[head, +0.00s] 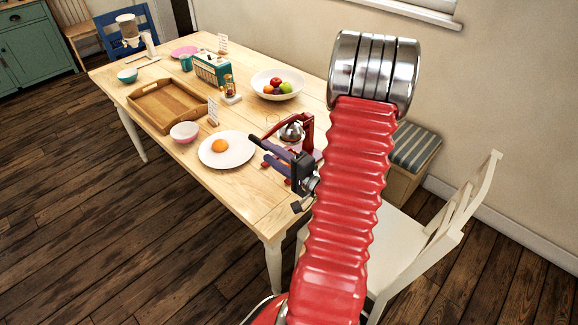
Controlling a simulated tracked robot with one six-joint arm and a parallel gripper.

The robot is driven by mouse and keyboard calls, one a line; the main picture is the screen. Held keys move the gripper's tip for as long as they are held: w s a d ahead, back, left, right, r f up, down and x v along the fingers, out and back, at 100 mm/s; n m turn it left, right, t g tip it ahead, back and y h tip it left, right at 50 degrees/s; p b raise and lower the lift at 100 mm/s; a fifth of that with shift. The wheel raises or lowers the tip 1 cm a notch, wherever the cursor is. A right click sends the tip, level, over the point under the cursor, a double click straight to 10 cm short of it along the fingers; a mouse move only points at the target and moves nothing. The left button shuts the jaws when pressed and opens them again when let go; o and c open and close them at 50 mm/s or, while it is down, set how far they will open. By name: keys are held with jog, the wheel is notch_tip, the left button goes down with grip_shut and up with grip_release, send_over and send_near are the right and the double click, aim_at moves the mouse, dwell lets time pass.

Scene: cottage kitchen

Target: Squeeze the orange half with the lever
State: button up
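A cut orange half (219,146) lies on a white plate (240,157) near the front of the table. To its right stands a red-framed lever press (307,133) with a shiny metal dome (291,131) inside. My gripper (258,149) is dark and sits in front of the press, between the press and my red arm. Its two bluish-grey fingers point left toward the plate and look apart, with nothing seen between them. My gripper covers the lower part of the press. The press's lever is hard to make out behind it.
On the wooden table (196,160) are a pink-and-white bowl (184,132), a wooden tray (168,106), a fruit bowl (261,84), a green radio (211,68) and small cards. A cream chair (455,215) and a striped bench (416,146) stand right of the table. The table's front corner is clear.

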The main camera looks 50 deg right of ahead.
jog(key=s, duration=0.7)
jog(key=shift+a, duration=0.35)
jog(key=shift+s, duration=0.1)
jog(key=shift+w+a, duration=0.15)
jog(key=shift+w, duration=0.05)
jog(key=c, duration=0.3)
jog(key=w+a+r+n+y, duration=0.1)
jog(key=w+r+n+y, duration=0.1)
jog(key=w+a+r+n+y, duration=0.2)
jog(key=w+n, duration=0.1)
jog(key=w+a+r+n+y, duration=0.1)
jog(key=w+r+n+y, duration=0.2)
jog(key=shift+a+g, duration=0.35)
jog(key=shift+g, duration=0.05)
grip_shut()
jog(key=w+a+r+n+g+y, duration=0.4)
jog(key=r+n+g, duration=0.1)
jog(key=n+g, duration=0.25)
jog(key=s+d+r+n+g+h, duration=0.1)
jog(key=s+d+r+g+h, duration=0.1)
jog(key=d, duration=0.4)
jog(key=s+d+r+n+g+h, duration=0.1)
jog(key=d+r+g+h, duration=0.3)
jog(key=d+r+h, duration=0.2)
jog(key=shift+s+d, duration=0.4)
jog(key=shift+d, duration=0.2)
